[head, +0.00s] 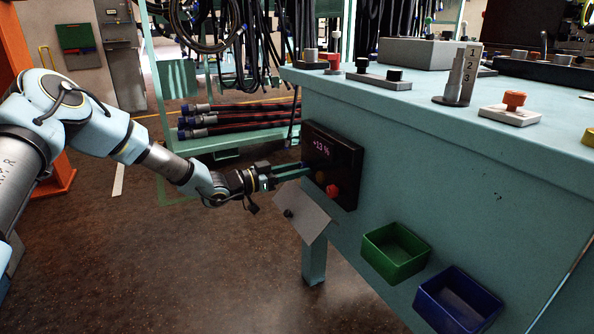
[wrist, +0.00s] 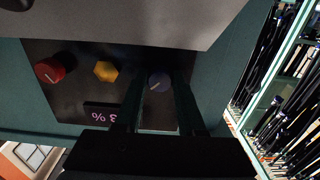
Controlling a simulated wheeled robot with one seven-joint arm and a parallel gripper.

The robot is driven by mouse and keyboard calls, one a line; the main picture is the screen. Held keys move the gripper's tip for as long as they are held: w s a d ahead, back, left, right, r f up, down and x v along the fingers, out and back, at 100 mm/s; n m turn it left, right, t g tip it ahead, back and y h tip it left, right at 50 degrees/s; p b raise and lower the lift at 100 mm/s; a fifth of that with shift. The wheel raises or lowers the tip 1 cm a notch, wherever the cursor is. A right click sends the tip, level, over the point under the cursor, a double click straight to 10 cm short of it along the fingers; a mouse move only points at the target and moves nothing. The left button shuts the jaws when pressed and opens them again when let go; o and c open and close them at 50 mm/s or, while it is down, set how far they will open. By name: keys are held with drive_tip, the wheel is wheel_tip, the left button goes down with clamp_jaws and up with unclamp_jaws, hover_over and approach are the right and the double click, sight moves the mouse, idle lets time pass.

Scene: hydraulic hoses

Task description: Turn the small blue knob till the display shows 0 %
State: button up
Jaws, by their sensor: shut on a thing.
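The small blue knob (wrist: 159,84) with a white pointer line sits on the black panel (head: 347,162) on the side of the teal bench. My gripper (head: 303,171) reaches the panel from the left in the head view. In the wrist view its two dark fingers (wrist: 160,88) are shut on the blue knob, one on each side. In the head view the fingers mostly hide the knob. The display (head: 321,149) reads "+13 %". It also shows upside down in the wrist view (wrist: 101,115), partly covered by a finger.
A yellow knob (wrist: 106,71) and a red knob (wrist: 49,70) share the panel. A sloped grey plate (head: 303,213) stands just below my gripper. Green (head: 395,268) and blue (head: 445,312) bins hang on the bench to the right. The floor at left is clear.

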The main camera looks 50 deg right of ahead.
drive_tip(key=shift+f+m+b, duration=0.1)
drive_tip(key=shift+m+b, duration=0.2)
clamp_jaws()
drive_tip(key=shift+w+m+b, duration=0.2)
drive_tip(key=shift+m+b, duration=6.95)
drive_tip(key=shift+m, duration=0.15)
drive_tip(key=o, duration=1.1)
unclamp_jaws()
drive_tip(key=shift+r, duration=0.2)
drive_tip(key=p+v, duration=0.2)
drive_tip(key=v, duration=0.8)
drive_tip(key=shift+w+a, duration=0.1)
drive_tip(key=shift+a, duration=0.25)
